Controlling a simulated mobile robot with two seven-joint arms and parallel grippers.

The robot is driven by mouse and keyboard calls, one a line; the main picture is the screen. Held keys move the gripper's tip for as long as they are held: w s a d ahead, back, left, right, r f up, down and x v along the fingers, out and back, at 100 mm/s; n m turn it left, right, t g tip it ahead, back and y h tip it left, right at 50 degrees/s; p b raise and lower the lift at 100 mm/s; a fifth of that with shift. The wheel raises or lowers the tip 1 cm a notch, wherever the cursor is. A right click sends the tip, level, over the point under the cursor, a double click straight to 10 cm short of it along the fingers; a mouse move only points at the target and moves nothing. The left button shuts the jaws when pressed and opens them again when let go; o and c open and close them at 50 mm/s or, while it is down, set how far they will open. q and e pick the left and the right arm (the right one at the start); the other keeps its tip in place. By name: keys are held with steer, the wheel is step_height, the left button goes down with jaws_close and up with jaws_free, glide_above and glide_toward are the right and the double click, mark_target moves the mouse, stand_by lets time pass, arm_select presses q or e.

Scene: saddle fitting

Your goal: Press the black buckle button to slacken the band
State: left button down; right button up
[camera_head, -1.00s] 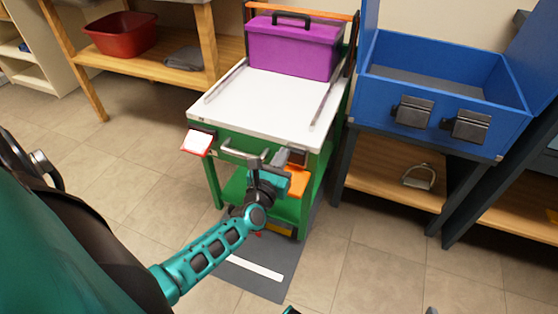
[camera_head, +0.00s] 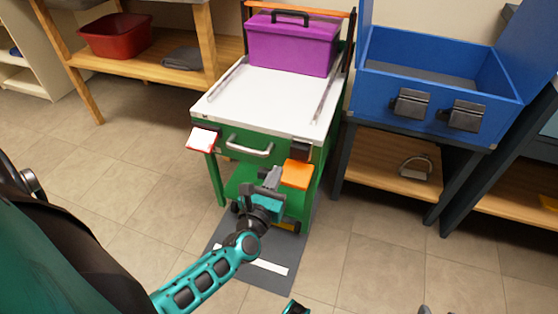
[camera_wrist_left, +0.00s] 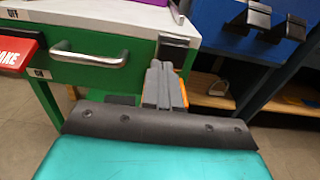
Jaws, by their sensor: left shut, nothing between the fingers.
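The black buckle (camera_head: 301,151) sits on the right end of the green cart's front, and it also shows in the left wrist view (camera_wrist_left: 174,47). An orange piece (camera_head: 297,174) sticks out just below it. My left gripper (camera_head: 273,178) is shut and empty, in front of the cart, lower than the buckle and to its left. In the wrist view its grey fingers (camera_wrist_left: 158,72) point toward the buckle and cover part of what is below it. I cannot make out a separate button on the buckle.
The cart's drawer handle (camera_head: 249,148) and a red-and-white tag (camera_head: 202,138) are left of the buckle. A purple box (camera_head: 292,45) stands on the white cart top (camera_head: 265,100). A blue bin (camera_head: 440,88) with dark clips is at the right.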

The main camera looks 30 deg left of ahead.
arm_select(q)
steer(key=v, duration=0.5)
arm_select(e)
steer(key=shift+d, duration=0.15)
arm_select(q)
steer(key=shift+w, duration=0.1)
arm_select(e)
steer(key=shift+r, duration=0.1)
stand_by(0.3)
arm_select(q)
steer(key=s+d+n+g+h, duration=0.35)
steer(key=d+n, duration=0.25)
steer(key=n, duration=1)
steer(key=s+d+n+g+h, duration=0.35)
steer(key=d+n, duration=0.35)
steer(key=n, duration=0.9)
steer(key=s+a+r+m+y+p, duration=0.1)
steer(key=a+r+p, duration=0.3)
steer(key=r+p, duration=0.8)
steer(key=s+p, duration=0.1)
steer(key=p, duration=0.5)
steer(key=shift+r+p, duration=0.3)
steer(key=shift+p, duration=0.05)
arm_select(e)
steer(key=s+d+r+h, duration=0.1)
steer(key=d+r, duration=0.2)
steer(key=r, duration=0.9)
steer(key=shift+s+d+r, duration=0.3)
steer(key=shift+s, duration=0.1)
